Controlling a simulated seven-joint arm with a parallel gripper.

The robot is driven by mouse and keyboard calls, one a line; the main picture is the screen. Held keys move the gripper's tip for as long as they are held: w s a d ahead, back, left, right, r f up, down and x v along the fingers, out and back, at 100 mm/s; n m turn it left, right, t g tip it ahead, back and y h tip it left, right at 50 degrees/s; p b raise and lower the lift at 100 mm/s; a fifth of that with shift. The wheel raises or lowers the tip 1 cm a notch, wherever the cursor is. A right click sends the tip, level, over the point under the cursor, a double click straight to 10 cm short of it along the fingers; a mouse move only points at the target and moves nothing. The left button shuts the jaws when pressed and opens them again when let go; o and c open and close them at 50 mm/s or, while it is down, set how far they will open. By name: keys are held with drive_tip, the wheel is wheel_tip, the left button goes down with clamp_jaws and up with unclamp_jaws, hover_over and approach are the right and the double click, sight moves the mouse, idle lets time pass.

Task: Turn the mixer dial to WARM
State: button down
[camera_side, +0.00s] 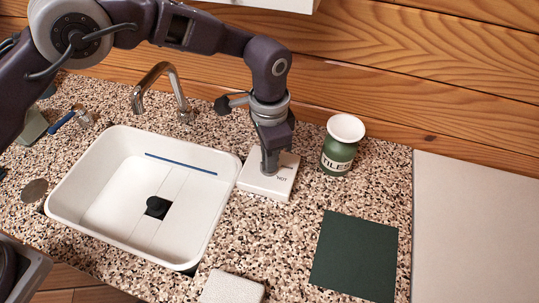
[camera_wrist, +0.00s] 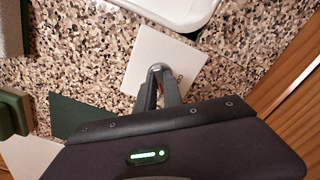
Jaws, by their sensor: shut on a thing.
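The mixer base is a square white plate (camera_side: 254,184) on the speckled counter, just right of the sink. It also shows in the wrist view (camera_wrist: 150,45). The word HOT is readable near its right edge in the side view; I cannot read WARM. My gripper (camera_side: 269,168) points down over the plate, and its fingers (camera_wrist: 157,90) are shut on the mixer dial (camera_wrist: 156,68). Only a rounded grey end of the dial shows between the fingertips. The fingers hide the rest, so I cannot tell which mark the dial points to.
A white sink (camera_side: 100,190) with a curved metal tap (camera_side: 160,72) lies to the left. A green jar marked TILES (camera_side: 338,157) stands close right of the plate. A dark green square (camera_side: 355,255) lies in front right. A wooden wall (camera_side: 430,80) runs behind.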

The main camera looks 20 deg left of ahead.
drive_tip(key=shift+m, duration=0.7)
drive_tip(key=c, duration=1.5)
unclamp_jaws()
drive_tip(key=shift+r, duration=0.1)
wheel_tip(320, 180, up, 7)
